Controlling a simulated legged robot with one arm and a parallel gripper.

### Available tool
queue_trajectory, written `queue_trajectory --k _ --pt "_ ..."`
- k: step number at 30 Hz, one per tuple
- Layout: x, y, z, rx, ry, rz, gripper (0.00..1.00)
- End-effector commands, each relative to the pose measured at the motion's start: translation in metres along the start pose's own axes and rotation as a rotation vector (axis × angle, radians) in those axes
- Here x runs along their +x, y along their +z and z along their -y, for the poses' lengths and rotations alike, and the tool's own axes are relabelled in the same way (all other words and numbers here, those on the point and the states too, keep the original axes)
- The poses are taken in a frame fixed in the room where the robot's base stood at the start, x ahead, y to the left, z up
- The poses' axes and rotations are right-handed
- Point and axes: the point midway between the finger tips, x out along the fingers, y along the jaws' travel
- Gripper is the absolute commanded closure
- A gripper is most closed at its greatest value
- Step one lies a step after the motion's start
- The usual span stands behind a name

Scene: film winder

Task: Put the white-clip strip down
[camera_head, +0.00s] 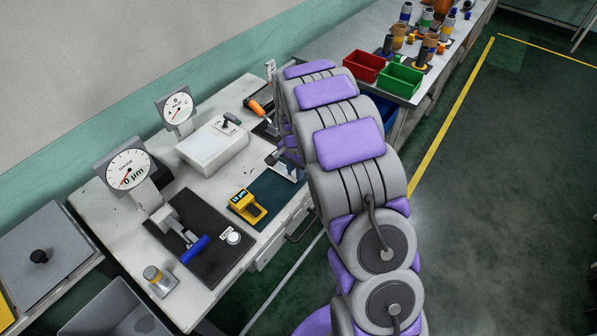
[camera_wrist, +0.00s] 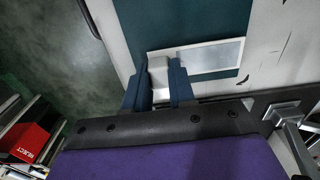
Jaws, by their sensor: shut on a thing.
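In the wrist view, my gripper (camera_wrist: 158,82) has its two blue fingers closed on either side of a white clip (camera_wrist: 158,72). A pale, translucent strip (camera_wrist: 208,57) runs from the clip to the right, over the teal mat (camera_wrist: 190,22). I cannot tell whether the strip touches the mat. In the head view, the teal mat (camera_head: 275,203) lies near the bench's front edge, and my arm hides most of my gripper and the strip.
A yellow device (camera_head: 247,207) sits at the mat's left. Left of it are a black mat (camera_head: 185,262) and a dial gauge (camera_head: 129,169). A white box (camera_head: 212,145) stands behind. Red (camera_head: 363,66) and green (camera_head: 400,79) bins stand on the farther bench.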

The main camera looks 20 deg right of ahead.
Motion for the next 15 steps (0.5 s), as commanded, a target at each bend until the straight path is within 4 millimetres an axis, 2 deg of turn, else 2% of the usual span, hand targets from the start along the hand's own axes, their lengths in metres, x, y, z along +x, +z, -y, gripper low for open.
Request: queue_trajectory --k 10,11,15 --pt "0.005 -0.014 -0.01 0.003 -0.012 0.013 1.0" --pt "0.005 -0.013 -0.009 0.003 -0.012 0.012 0.74" --pt "0.004 -0.008 -0.005 0.003 -0.008 0.006 0.6"
